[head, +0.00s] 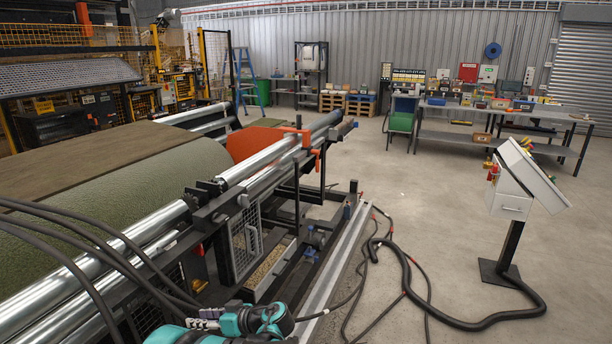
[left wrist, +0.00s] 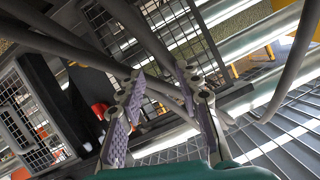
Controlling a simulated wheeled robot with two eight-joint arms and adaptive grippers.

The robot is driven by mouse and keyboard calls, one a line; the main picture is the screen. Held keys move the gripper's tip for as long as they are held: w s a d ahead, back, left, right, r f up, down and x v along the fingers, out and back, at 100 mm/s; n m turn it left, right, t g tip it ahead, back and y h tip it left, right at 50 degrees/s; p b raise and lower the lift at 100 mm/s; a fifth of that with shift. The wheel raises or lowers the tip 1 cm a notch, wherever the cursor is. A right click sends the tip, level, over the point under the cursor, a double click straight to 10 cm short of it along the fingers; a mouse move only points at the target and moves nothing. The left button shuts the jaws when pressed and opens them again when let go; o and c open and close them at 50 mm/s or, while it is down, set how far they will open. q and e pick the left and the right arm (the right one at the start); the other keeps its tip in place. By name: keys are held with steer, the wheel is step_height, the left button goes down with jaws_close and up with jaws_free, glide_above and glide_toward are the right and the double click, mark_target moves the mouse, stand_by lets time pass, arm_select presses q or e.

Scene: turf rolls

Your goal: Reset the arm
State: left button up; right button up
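My left gripper (head: 202,323) shows at the bottom of the head view, low beside the roller machine's near end, with teal arm parts around it. In the left wrist view the left gripper (left wrist: 163,82) has its two purple-padded fingers spread apart. Dark hoses (left wrist: 65,45) cross close to the fingertips there; I cannot tell whether they touch. No object is clearly held between the pads. The dark hoses (head: 75,238) also arch over the machine in the head view. My right gripper is not in view.
The roller machine (head: 232,206) with green turf (head: 120,188) fills the left. A control stand (head: 510,210) is at right, with a thick hose (head: 428,300) on the floor. A workbench (head: 500,110) stands at the back. The concrete floor between is mostly open.

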arm_select(q)
steer(key=s+d+r+m+t+h, duration=0.1)
steer(key=s+d+m+h, duration=0.2)
steer(key=s, duration=0.5)
steer(key=s+d+r+m+t+h, duration=0.1)
steer(key=s+d+m+h, duration=0.3)
steer(key=s, duration=0.5)
steer(key=s+d+r+m+t+h, duration=0.1)
steer(key=s+d+r+m+h, duration=0.1)
steer(key=s+d+m+h, duration=0.2)
steer(key=s+h, duration=0.2)
steer(key=s, duration=0.2)
steer(key=shift+s+d, duration=0.2)
steer(key=shift+d, duration=0.05)
stand_by(1.7)
